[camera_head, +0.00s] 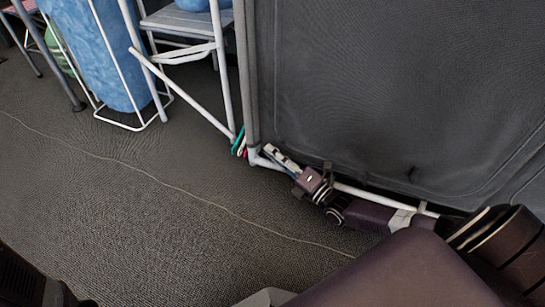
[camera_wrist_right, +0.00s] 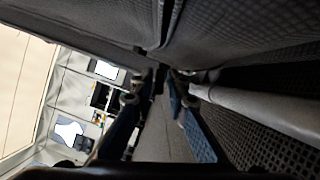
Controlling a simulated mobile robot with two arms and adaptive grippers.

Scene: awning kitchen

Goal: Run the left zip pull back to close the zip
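A dark grey fabric panel (camera_head: 400,80) stands upright in the head view, with a seam along its left side. The left zip pull cannot be picked out clearly in either view. My right gripper (camera_head: 272,153) is low at the panel's bottom left corner, by the pale frame tube. In the right wrist view its two blue fingers (camera_wrist_right: 163,80) come close together under the grey fabric (camera_wrist_right: 225,35). A narrow dark strip (camera_wrist_right: 158,50) runs between or just beyond the fingertips; whether they grip it cannot be told. My left gripper is not in view.
A pale tube (camera_head: 365,194) runs along the panel's bottom edge beside my right arm. Left of the panel stand a white-framed folding stand (camera_head: 185,22) and a blue cylinder (camera_head: 115,60). A thin pale line (camera_head: 150,175) crosses the otherwise open dark floor.

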